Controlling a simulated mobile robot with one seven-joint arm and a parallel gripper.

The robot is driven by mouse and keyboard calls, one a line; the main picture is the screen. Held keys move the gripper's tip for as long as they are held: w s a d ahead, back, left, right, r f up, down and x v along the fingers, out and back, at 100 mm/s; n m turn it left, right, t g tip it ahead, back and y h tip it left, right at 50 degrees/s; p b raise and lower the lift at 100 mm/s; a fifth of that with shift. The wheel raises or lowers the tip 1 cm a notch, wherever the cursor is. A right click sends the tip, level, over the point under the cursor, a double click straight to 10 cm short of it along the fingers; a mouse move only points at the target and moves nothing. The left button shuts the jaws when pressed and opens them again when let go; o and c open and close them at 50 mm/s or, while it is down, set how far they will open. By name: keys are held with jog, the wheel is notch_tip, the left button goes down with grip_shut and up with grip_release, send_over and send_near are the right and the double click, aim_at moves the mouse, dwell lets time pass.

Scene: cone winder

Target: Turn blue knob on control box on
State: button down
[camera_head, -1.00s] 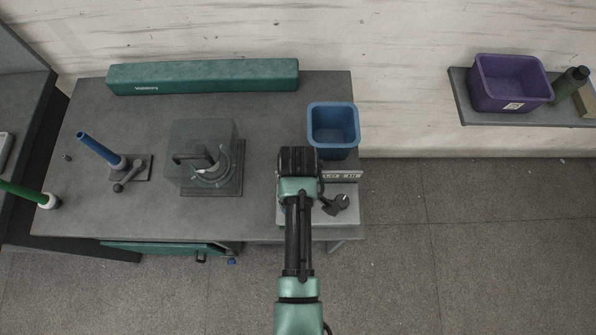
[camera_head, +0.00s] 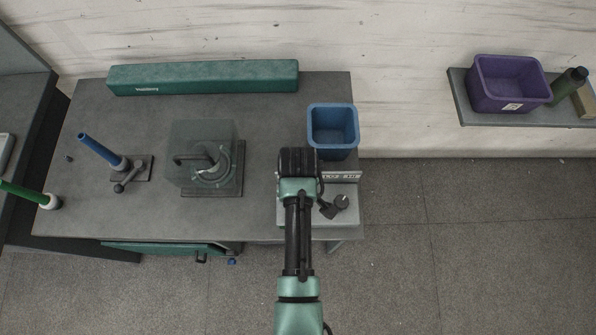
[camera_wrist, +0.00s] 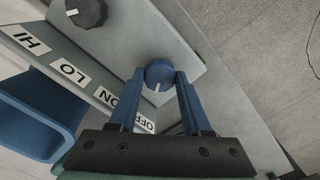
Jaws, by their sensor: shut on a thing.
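The control box (camera_head: 349,217) stands at the right front of the table, partly covered by my arm in the head view. In the wrist view its grey face (camera_wrist: 122,45) carries the blue knob (camera_wrist: 158,72) and a black knob (camera_wrist: 86,12). My gripper (camera_wrist: 160,75) has its two blue fingers on either side of the blue knob, shut on it. The knob's white mark points down in the picture, toward the OFF label (camera_wrist: 144,124); the ON label (camera_wrist: 104,97) lies to the left. In the head view my arm hides the blue knob.
A blue bin (camera_head: 333,146) stands just behind the box. A clear cover (camera_head: 203,135) and a blue-handled lever (camera_head: 97,148) stand to the left, with a long green case (camera_head: 203,77) at the back. Floor to the right is clear.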

jog(key=m+p, duration=0.3)
jog(key=m, duration=0.3)
jog(key=shift+r+m, duration=0.15)
jog(key=shift+m, duration=0.15)
jog(key=m+p, duration=0.1)
jog(key=m, duration=0.5)
jog(key=shift+m, duration=0.3)
jog(key=shift+c, duration=1.8)
grip_release()
notch_tip(320, 180, up, 13)
